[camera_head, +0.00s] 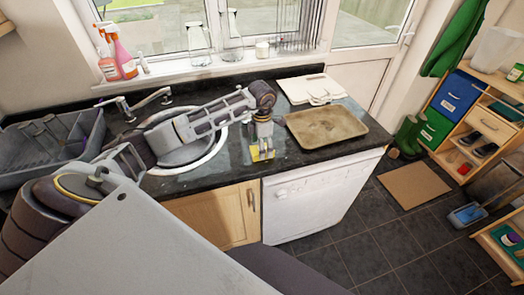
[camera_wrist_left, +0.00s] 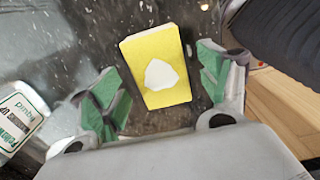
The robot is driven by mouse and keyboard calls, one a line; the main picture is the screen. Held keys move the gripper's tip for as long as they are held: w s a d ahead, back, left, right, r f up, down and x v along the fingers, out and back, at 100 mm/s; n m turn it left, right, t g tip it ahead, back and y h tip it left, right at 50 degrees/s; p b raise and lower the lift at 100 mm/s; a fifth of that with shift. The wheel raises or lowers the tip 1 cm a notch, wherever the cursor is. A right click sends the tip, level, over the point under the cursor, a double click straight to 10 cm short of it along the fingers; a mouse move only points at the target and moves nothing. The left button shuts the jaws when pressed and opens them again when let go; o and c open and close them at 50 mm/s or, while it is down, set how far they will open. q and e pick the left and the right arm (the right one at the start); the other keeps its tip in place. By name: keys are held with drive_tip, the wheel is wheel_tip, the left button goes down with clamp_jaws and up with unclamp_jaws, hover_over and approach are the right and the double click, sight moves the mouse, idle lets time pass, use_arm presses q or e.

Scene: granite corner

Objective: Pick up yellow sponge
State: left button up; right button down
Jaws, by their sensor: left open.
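The yellow sponge (camera_head: 256,155), with a white patch on top in the left wrist view (camera_wrist_left: 155,66), lies on the dark granite worktop near its front edge. My left gripper (camera_head: 262,148) is above it, pointing down. In the left wrist view the open green-padded fingers (camera_wrist_left: 163,90) are on either side of the sponge's near part, with a gap on each side. I cannot tell how high the fingertips are above the worktop. In the head view the gripper partly hides the sponge. My right gripper is not in view.
A brown baking tray (camera_head: 325,127) lies to the right of the sponge, with a white board (camera_head: 300,86) behind it. The round sink (camera_head: 180,165) is to the left, under my arm. A white labelled container (camera_wrist_left: 20,115) lies at left in the left wrist view.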

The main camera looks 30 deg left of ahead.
use_arm(q)
drive_tip(key=shift+f, duration=1.05)
drive_tip(key=shift+c, duration=0.4)
drive_tip(key=c, duration=0.9)
drive_tip(key=shift+r, duration=0.1)
drive_tip(key=shift+r, duration=0.45)
wheel_tip(320, 180, up, 9)
drive_tip(key=shift+f+b, duration=0.1)
drive_tip(key=shift+b, duration=0.6)
